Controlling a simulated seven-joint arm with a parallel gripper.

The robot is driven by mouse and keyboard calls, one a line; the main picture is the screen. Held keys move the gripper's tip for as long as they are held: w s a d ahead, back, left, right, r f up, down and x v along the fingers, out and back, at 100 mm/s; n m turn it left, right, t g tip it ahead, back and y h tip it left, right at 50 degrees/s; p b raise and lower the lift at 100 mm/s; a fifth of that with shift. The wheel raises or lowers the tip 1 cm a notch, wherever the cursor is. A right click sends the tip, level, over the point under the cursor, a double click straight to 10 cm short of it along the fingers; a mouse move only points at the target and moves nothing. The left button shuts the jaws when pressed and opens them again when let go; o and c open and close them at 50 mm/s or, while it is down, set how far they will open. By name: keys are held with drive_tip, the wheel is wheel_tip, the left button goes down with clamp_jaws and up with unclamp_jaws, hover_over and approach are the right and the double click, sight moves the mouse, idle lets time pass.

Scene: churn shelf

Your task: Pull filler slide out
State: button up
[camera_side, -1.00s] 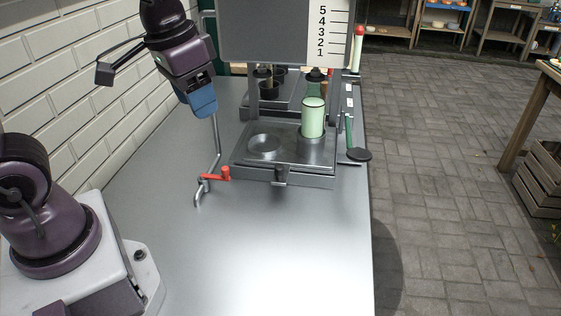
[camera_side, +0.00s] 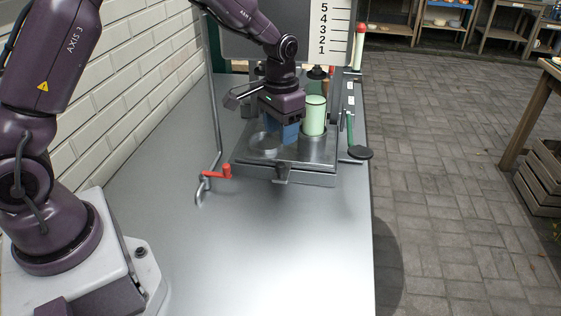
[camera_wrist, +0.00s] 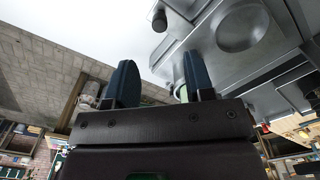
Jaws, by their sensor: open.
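The filler slide (camera_side: 240,162) is a flat grey metal plate with round recesses, low on the machine in the side view. A dark handle knob (camera_side: 281,174) sticks out at its front edge. A pale green cup (camera_side: 313,116) stands upright in the right recess. The left recess (camera_side: 263,144) looks empty. My gripper (camera_side: 285,141) is open, with blue fingers pointing down over the slide, just left of the cup and behind the knob. The wrist view shows both fingers (camera_wrist: 160,75) apart with nothing held, and part of the slide (camera_wrist: 270,62) with its knob (camera_wrist: 158,20).
A red-handled crank (camera_side: 217,173) on a bent rod is left of the slide. A numbered panel (camera_side: 331,28) stands behind. The metal table (camera_side: 270,245) in front is clear.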

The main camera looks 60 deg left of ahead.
sight(280, 164)
wheel_tip(280, 164, down, 9)
idle(0.3)
drive_tip(key=shift+s, duration=0.1)
clamp_jaws()
